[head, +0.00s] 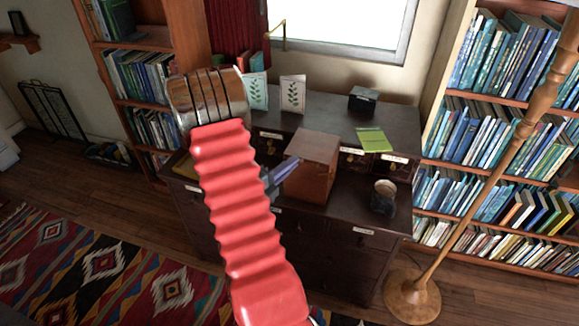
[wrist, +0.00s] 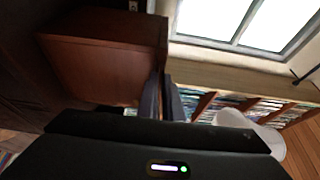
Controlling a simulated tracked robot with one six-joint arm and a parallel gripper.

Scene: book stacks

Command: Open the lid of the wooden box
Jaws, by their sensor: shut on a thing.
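The wooden box (head: 310,182) is reddish brown and stands on the dark desk. Its lid (head: 316,147) looks closed in the head view. My gripper (head: 290,164) reaches its upper left edge from the left, behind my red arm sleeve. In the wrist view, the box (wrist: 105,68) fills the upper left, and my gripper's dark fingers (wrist: 162,92) are close together at its right edge. They are shut on that edge. I cannot tell whether they hold the lid or the body, as the tips are partly hidden.
A floor lamp (head: 480,190) and bookshelf stand right. A patterned rug (head: 120,270) lies front left.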

